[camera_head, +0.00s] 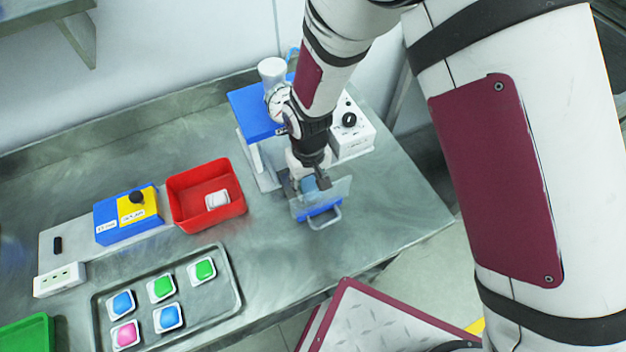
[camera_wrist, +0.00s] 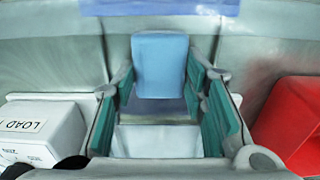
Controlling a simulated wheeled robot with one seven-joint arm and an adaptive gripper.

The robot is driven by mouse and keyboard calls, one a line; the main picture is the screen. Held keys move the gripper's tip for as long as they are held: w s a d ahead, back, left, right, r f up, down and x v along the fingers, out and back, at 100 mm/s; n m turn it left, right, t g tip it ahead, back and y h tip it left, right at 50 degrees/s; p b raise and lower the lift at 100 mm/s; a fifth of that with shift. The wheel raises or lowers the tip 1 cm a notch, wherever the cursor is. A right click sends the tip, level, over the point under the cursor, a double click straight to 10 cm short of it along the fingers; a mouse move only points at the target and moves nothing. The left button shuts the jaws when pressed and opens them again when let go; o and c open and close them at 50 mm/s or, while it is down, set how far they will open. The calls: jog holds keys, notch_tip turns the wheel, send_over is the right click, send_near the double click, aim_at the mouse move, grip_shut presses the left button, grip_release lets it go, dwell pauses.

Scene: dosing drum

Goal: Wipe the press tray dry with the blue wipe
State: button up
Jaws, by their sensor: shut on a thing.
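My gripper (camera_head: 321,180) points down over the press tray (camera_head: 320,208), a blue piece with a grey loop handle at the front of the press. A pale, see-through guard stands around it. In the wrist view my gripper (camera_wrist: 160,88) has its two teal-padded fingers either side of the blue wipe (camera_wrist: 160,60), a light blue rectangle at the fingertips, and is shut on it. In the head view a patch of blue wipe (camera_head: 308,184) shows beside the fingers. I cannot tell whether the wipe touches the tray surface.
The press has a blue top (camera_head: 256,112) and a white control box (camera_head: 352,128) with a black knob. A red bin (camera_head: 180,203) with a white item stands left. Farther left are a blue-yellow button box (camera_head: 118,225) and a metal tray (camera_head: 228,307) of coloured pods. Bench right is clear.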

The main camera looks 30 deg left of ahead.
jog(key=shift+s+a+f, duration=0.1)
jog(key=shift+s+a, duration=0.45)
jog(key=shift+s, duration=0.2)
jog(key=shift+w+d, duration=1.2)
jog(key=shift+w, duration=0.3)
jog(key=shift+s+a+r+p, duration=0.2)
jog(key=shift+s+a+p, duration=0.35)
jog(key=shift+s+a, duration=0.8)
jog(key=shift+s+d, duration=0.1)
jog(key=shift+s, duration=0.05)
jog(key=shift+r, duration=0.1)
jog(key=shift+w+d+r, duration=0.5)
jog(key=shift+w+d, duration=0.05)
jog(key=shift+w, duration=0.15)
notch_tip(320, 180, up, 16)
jog(key=w+a+p, duration=0.1)
jog(key=p, duration=0.2)
jog(key=shift+w+a, duration=0.15)
jog(key=shift+a, duration=0.1)
